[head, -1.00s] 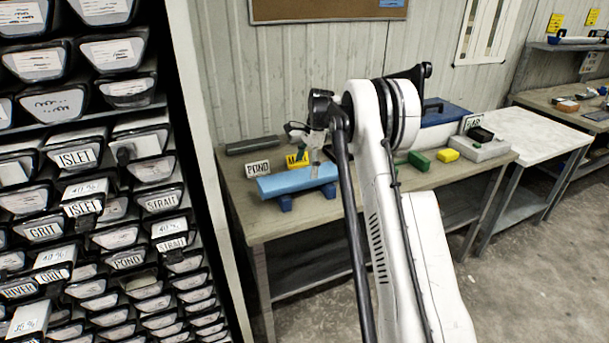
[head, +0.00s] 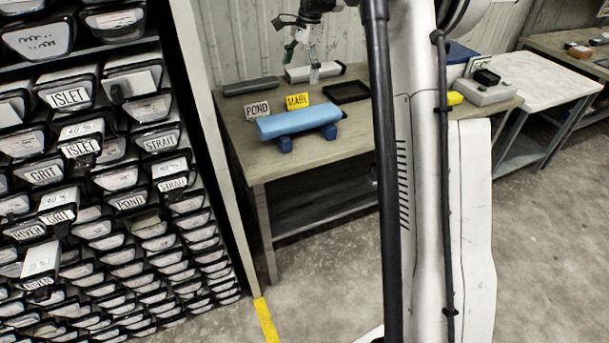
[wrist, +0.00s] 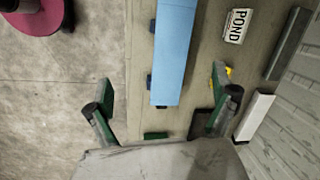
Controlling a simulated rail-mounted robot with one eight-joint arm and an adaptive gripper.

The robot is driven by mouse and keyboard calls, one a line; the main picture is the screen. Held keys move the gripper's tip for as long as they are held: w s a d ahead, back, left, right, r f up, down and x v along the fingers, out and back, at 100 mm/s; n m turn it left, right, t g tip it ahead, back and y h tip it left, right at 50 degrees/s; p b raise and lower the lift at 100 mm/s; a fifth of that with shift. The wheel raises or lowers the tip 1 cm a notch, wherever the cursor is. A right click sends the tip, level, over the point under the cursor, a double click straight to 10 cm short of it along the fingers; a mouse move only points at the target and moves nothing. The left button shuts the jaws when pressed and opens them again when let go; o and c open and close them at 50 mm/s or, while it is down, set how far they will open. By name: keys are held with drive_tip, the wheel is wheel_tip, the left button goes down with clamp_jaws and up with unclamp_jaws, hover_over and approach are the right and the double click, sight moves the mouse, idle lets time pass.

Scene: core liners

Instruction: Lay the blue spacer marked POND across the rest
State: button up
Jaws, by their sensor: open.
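A long light-blue bar (head: 298,122), which I take as the spacer, lies level across a dark blue rest (head: 285,144) on the workbench. No marking is readable on the bar itself. A white card reading POND (head: 257,109) stands behind its left end. In the wrist view the bar (wrist: 175,50) runs down the picture, with dark feet of the rest showing at its sides, and the POND card (wrist: 236,26) is to its right. My gripper (head: 303,58) is open and empty above the bar, fingers apart in the wrist view (wrist: 163,88).
A yellow card (head: 297,101) stands behind the bar. A black tray (head: 347,92), a dark bar (head: 250,87) and a pale bar (head: 300,73) lie farther back. A labelled core-liner rack (head: 90,180) fills the left. My arm hides part of the bench.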

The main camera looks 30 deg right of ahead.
drive_tip(key=s+a+r+n+t, duration=0.1)
drive_tip(key=s+a+r+n, duration=0.2)
drive_tip(key=s, duration=0.4)
drive_tip(key=s+a+r+n+t+h, duration=0.1)
drive_tip(key=s+a+r+n, duration=0.15)
drive_tip(key=s+a, duration=0.35)
drive_tip(key=s+a+r+n+t, duration=0.1)
drive_tip(key=s+a+r+n, duration=0.2)
drive_tip(key=s, duration=0.4)
drive_tip(key=s+a+f+n+t, duration=0.1)
drive_tip(key=s+a+f+n, duration=0.1)
drive_tip(key=s, duration=0.5)
drive_tip(key=s+a+f+n+t, duration=0.1)
drive_tip(key=s+a+f+n, duration=0.1)
drive_tip(key=s, duration=0.5)
drive_tip(key=s+a+f+n+t, duration=0.1)
drive_tip(key=s+a+f+n, duration=0.2)
drive_tip(key=s, duration=0.4)
wheel_tip(320, 180, down, 3)
drive_tip(key=shift+s+a+r+h, duration=0.2)
drive_tip(key=shift+s+a+h, duration=0.15)
drive_tip(key=shift+a, duration=0.25)
wheel_tip(320, 180, down, 4)
drive_tip(key=b, duration=0.4)
drive_tip(key=shift+f, duration=0.15)
